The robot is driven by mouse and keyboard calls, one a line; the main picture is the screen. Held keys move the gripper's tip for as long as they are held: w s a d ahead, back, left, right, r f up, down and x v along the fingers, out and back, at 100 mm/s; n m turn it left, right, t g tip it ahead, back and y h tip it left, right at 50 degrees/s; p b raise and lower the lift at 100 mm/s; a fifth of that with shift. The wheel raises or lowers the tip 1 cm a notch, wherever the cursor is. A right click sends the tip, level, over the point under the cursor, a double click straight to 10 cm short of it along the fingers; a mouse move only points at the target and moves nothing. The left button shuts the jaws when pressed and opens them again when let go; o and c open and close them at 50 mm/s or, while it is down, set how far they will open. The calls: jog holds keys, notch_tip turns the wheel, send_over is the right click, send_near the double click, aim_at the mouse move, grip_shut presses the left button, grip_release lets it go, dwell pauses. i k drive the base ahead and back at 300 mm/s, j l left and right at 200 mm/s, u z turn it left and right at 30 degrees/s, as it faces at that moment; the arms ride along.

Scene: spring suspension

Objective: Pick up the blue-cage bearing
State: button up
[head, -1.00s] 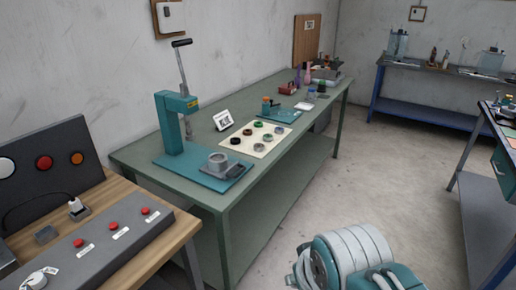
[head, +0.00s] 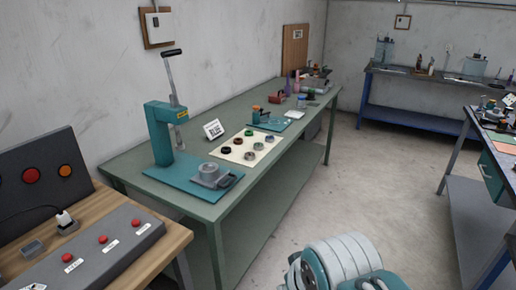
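Several small ring-shaped bearings lie spread on a cream mat (head: 228,157) on the long green table. One is green (head: 249,133), one dark red (head: 238,141), one black (head: 226,150). The others are greyish, on the mat's right side: an upper one (head: 269,138), a middle one (head: 260,146) and a lower one (head: 250,155). They are too small for me to tell which has a blue cage. My folded arm shows at the bottom, well short of the table. My gripper's fingers are not in view.
A teal lever press (head: 160,132) stands at the green table's (head: 128,165) near end, beside a small sign (head: 213,130). A wooden bench with a button panel (head: 95,245) is at lower left. Another workbench (head: 484,170) stands right. The floor (head: 380,200) between is clear.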

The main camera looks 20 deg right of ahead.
aim_at(269, 139)
jog(key=i+l, duration=0.5)
jog(key=i+l+u, duration=0.15)
jog(key=i+l, duration=0.8)
jog(key=i+l+u, duration=0.15)
jog(key=i+l, duration=0.35)
jog(key=l, duration=0.15)
jog(key=i+l, duration=0.4)
jog(key=l, duration=0.2)
jog(key=i+u, duration=0.05)
